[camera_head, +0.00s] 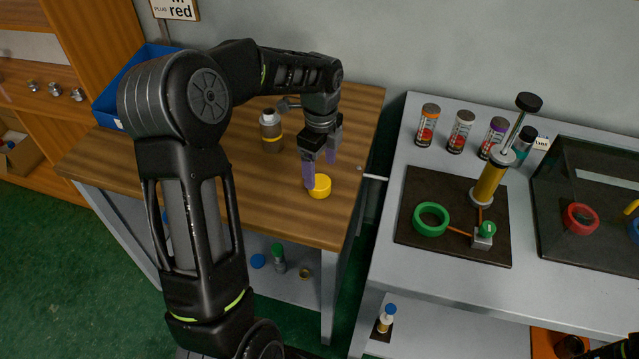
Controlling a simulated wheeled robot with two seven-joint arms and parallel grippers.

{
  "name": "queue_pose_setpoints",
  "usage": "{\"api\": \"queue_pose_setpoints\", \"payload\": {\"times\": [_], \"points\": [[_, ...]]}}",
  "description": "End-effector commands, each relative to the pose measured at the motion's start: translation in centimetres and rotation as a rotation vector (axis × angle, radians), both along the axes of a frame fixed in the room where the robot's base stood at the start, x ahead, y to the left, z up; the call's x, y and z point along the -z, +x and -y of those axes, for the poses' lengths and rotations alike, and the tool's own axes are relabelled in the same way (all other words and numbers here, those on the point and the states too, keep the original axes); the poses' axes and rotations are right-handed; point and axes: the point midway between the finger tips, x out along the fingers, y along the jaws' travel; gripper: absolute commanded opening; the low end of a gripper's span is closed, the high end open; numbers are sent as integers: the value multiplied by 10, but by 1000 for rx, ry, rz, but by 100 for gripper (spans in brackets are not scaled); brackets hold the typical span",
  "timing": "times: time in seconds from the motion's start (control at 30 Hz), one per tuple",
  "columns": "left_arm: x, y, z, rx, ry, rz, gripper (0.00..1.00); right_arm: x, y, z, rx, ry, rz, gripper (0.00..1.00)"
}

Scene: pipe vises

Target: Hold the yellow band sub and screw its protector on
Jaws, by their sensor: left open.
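The yellow band sub (271,130) stands upright on the wooden bench top, a grey cylinder with a yellow band, left of my left gripper. A yellow round protector (320,187) lies on the bench near its front right. My left gripper (320,171) is open, its purple fingers pointing down just behind and above the protector. One finger overlaps the protector's left edge in the picture; I cannot tell whether they touch. My right gripper is not in view.
The wooden bench (262,210) has bare top around the protector. A blue bin (140,70) stands at its back left. A grey table (385,262) on the right, across a narrow gap, holds several cans, a dark mat (412,200) and a green ring (431,219).

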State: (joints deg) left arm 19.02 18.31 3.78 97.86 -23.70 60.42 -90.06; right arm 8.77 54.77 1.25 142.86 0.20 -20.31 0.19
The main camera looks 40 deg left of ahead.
Motion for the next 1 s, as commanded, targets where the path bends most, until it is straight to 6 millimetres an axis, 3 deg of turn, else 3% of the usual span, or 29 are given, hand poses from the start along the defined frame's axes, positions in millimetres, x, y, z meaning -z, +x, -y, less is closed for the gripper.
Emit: {"api": "queue_pose_setpoints", "payload": {"times": [0.33, 0.97, 1.0], "points": [[42, -4, -1, -1, 0, -3, 75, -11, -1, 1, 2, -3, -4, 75], [44, -4, -1, 0, 0, -1, 75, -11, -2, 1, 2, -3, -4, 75], [44, -4, -1, 0, 0, -1, 71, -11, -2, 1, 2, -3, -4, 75]]}}
